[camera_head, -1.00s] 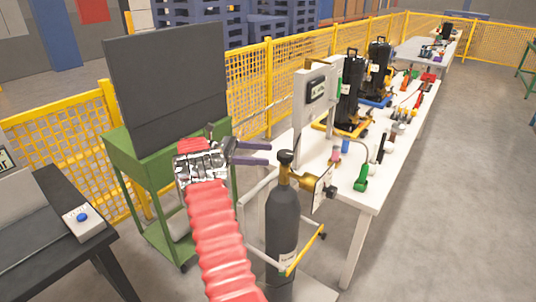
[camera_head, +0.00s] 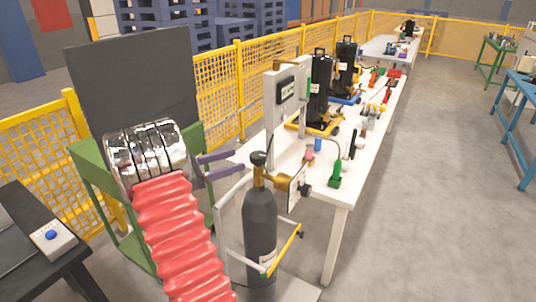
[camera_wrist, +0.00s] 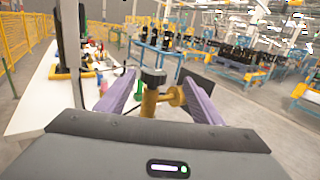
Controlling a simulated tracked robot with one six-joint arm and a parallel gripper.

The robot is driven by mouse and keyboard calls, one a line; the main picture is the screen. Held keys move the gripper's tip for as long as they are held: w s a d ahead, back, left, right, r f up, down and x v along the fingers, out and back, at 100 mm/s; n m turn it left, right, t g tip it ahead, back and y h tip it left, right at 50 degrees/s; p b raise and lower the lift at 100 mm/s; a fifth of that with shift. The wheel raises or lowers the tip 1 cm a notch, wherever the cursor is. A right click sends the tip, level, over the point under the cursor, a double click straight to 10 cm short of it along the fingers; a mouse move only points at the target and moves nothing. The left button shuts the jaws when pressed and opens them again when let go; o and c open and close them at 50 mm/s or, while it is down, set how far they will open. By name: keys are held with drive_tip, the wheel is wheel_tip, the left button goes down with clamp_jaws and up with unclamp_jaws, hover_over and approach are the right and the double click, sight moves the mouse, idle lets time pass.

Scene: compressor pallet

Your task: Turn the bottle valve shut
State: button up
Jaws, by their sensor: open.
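A dark grey gas bottle (camera_head: 260,228) stands upright in a white-framed cart (camera_head: 232,206) with a yellow bar. On top is its brass valve (camera_head: 259,176) with a black round knob (camera_head: 258,158). In the wrist view the knob (camera_wrist: 153,76) shows ahead, between the two purple fingers. My gripper (camera_head: 240,164) is open, its fingers to the left of the valve and apart from each other in the head view. The wrist view also shows my gripper (camera_wrist: 152,88) open. I cannot tell whether either finger touches the knob. A brass regulator (camera_head: 284,182) sits right of the valve.
A white table (camera_head: 325,182) right of the bottle carries a grey gauge panel (camera_head: 285,100), black compressors (camera_head: 319,90) and a green-handled part (camera_head: 335,174). A green cart (camera_head: 95,165) and yellow mesh fence (camera_head: 215,90) stand behind.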

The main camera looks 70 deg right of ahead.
sight(265, 154)
drive_tip(key=shift+w+d+f+t+h, duration=0.1)
drive_tip(key=shift+d+f+t+h, duration=0.1)
drive_tip(key=shift+f, duration=0.25)
drive_tip(key=shift+w+d+f+t+h, duration=0.1)
drive_tip(key=shift+f+t, duration=0.1)
drive_tip(key=shift+f, duration=0.2)
drive_tip(key=shift+s, duration=0.2)
drive_tip(key=x, duration=1.3)
drive_tip(key=shift+s+d, duration=0.2)
drive_tip(key=shift+d, duration=0.05)
drive_tip(key=shift+c, duration=0.2)
drive_tip(key=c, duration=1)
